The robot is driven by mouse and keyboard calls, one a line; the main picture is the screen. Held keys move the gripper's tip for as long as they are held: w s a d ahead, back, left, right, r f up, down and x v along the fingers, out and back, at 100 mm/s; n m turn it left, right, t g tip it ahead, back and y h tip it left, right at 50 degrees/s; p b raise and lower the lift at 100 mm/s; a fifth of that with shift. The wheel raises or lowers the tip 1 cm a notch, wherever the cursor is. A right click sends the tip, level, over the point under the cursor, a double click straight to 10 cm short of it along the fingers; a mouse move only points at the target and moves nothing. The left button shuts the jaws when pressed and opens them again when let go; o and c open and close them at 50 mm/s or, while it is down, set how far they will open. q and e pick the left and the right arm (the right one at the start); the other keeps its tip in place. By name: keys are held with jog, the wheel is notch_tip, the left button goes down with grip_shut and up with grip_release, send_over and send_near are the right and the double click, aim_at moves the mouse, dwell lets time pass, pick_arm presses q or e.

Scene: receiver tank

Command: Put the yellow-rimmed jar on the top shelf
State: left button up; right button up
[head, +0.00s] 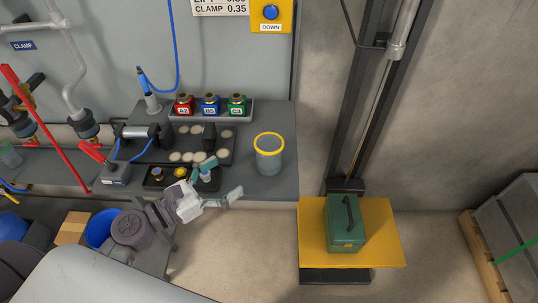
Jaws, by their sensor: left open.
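The yellow-rimmed jar (269,158) is clear and stands upright on the right part of the grey bench (282,190). It looks empty. My left gripper (222,181) is open at the bench's front edge, to the left of the jar and nearer to me. It is apart from the jar, and nothing shows held between its fingers. My right gripper is not in view. I cannot make out a top shelf in this view.
A tray (246,108) with red, blue and green blocks sits behind. A dark rack (226,158) with pale discs and a small black tray (152,183) lie left of the jar. A yellow platform (384,247) carries a green toolbox (345,224) at right, beside a dark vertical frame.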

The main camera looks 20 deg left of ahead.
pick_arm(q)
jog(key=p, duration=0.3)
send_near(279, 140)
jog(key=shift+w+d+f, duration=0.3)
jog(key=shift+w+d, duration=0.05)
jog(key=shift+w, duration=0.25)
jog(key=shift+w+d+f, duration=0.3)
jog(key=shift+w+d, duration=0.05)
jog(key=shift+w, duration=0.25)
jog(key=x, duration=0.5)
jog(key=shift+f+p, duration=0.1)
jog(key=shift+p, duration=0.2)
jog(key=shift+s+a, duration=0.1)
jog(key=c, duration=1.4)
jog(key=shift+r+p, duration=0.45)
jog(key=shift+r, duration=0.2)
jog(key=shift+c, duration=0.2)
jog(key=s+d+r+p, duration=0.3)
jog(key=d+r+p, duration=0.7)
jog(key=d, duration=0.1)
jog(key=s+a+r+n+t+y, duration=0.1)
jog(key=s+a+r+n+y, duration=0.1)
jog(key=s+a+y, duration=0.3)
jog(key=s+a+r+n+t+y, duration=0.2)
jog(key=s+a+n+y, duration=0.2)
jog(key=a, duration=0.6)
jog(key=shift+s+r+n+y, duration=0.3)
jog(key=shift+s+r+y, duration=0.1)
jog(key=shift+s, duration=0.75)
